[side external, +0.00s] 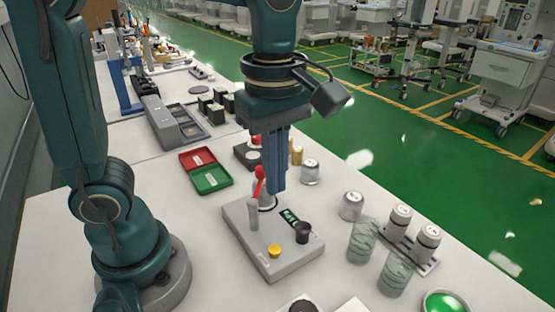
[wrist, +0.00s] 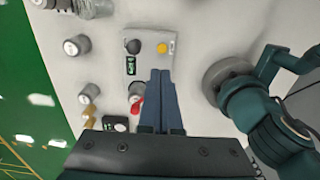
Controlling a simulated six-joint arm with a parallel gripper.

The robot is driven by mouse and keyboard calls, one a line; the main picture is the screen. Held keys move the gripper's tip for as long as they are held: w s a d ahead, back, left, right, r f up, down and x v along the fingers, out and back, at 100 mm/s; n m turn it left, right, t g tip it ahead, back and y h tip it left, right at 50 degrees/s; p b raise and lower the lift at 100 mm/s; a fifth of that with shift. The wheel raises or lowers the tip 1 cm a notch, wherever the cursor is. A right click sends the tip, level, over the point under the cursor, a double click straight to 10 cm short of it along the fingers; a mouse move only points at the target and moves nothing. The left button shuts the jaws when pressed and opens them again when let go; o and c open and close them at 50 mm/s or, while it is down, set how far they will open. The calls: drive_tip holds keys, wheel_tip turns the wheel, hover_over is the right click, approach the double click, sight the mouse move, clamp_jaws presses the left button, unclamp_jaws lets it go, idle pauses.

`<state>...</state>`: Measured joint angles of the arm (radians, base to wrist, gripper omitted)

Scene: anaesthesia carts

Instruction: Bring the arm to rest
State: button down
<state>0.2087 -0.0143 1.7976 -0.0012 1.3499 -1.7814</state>
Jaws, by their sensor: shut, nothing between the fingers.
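My gripper (side external: 277,188) points straight down, its long blue fingers together with nothing between them. In the side view its tips are at the back edge of a grey control box (side external: 262,243). The box carries a red-tipped lever (side external: 259,182), a yellow button (side external: 274,250) and a black knob (side external: 303,231). In the wrist view my gripper (wrist: 160,72) hangs over the same box (wrist: 145,65), with the red lever (wrist: 137,106) just left of the fingers. I cannot tell whether the fingers touch the box or the lever.
Several silver-capped jars (side external: 351,205) stand right of the box, two in a metal rack (side external: 424,262). A red and green tray (side external: 212,180) lies at the left. A green button (side external: 444,303) is at the front right. The white table (side external: 165,160) has free room around the box.

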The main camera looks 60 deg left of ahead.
drive_tip(key=s+a+m+t, duration=0.2)
drive_tip(key=m, duration=0.7)
drive_tip(key=s+a+f+m+t, duration=0.1)
drive_tip(key=s+a+m+t, duration=0.1)
drive_tip(key=m, duration=0.7)
drive_tip(key=shift+s+a+f+t, duration=0.15)
drive_tip(key=shift+s+a+t, duration=0.1)
drive_tip(key=shift+t, duration=0.55)
